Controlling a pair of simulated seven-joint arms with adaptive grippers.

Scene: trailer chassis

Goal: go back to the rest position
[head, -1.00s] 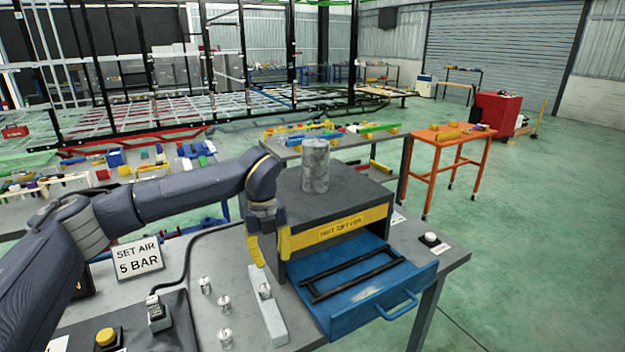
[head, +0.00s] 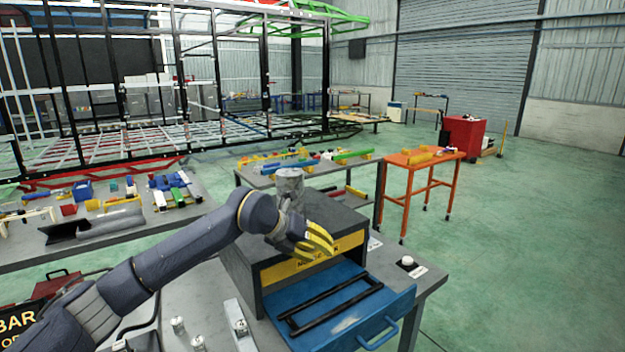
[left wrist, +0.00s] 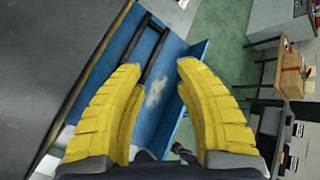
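My left gripper (head: 318,241) is in front of the dark grey box's yellow label strip, above the open blue drawer. In the left wrist view its two yellow fingers (left wrist: 158,100) stand wide apart with nothing between them. The blue drawer (head: 400,302) is pulled out of the grey box (head: 240,268) and holds a black rectangular frame (head: 335,298). My right gripper is in neither view.
A metal bar (head: 240,325) and small metal fittings (head: 178,325) sit on the bench left of the drawer.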

